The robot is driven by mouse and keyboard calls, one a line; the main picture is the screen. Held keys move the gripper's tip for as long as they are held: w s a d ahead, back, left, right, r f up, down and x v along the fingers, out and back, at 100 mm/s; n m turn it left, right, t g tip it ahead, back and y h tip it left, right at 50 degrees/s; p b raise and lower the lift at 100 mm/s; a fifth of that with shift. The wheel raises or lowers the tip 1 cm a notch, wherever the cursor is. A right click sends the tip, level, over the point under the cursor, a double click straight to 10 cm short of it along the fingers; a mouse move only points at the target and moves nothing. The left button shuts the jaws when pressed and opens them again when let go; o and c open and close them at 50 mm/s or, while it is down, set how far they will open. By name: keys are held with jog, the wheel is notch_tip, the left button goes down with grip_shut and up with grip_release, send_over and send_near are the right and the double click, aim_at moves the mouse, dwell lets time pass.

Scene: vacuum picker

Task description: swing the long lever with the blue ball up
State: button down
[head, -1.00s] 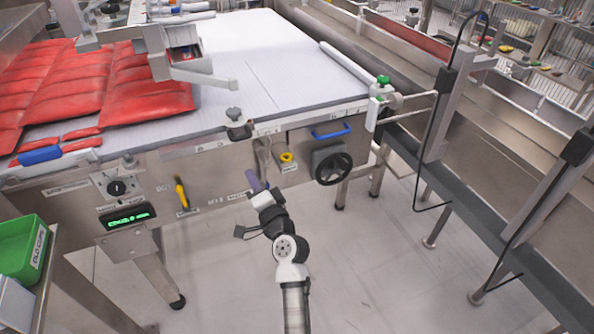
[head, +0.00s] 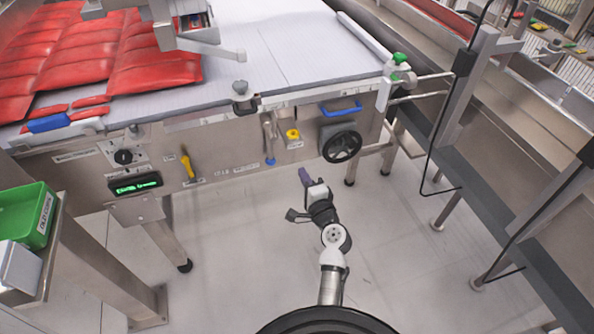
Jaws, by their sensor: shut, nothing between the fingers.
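The long metal lever (head: 268,137) is on the front panel of the machine. It hangs down, with the blue ball (head: 270,161) at its lower end. My gripper (head: 304,176) has purple fingertips and is shut and empty.
Right of the lever are a yellow knob (head: 293,134), a black handwheel (head: 342,147) and a blue handle (head: 341,107). A yellow lever (head: 187,162) and a green display (head: 135,183) are to the left. Open floor (head: 240,240) lies below the panel.

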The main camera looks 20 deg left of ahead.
aim_at(269, 142)
jog(key=w+a+p, duration=0.3)
jog(key=w+a, duration=0.2)
jog(key=a, duration=0.3)
jog(key=shift+a, duration=0.35)
jog(key=shift+f, duration=0.1)
jog(key=shift+s+a+m, duration=0.2)
jog(key=shift+a+m, duration=0.1)
jog(key=shift+m, duration=0.1)
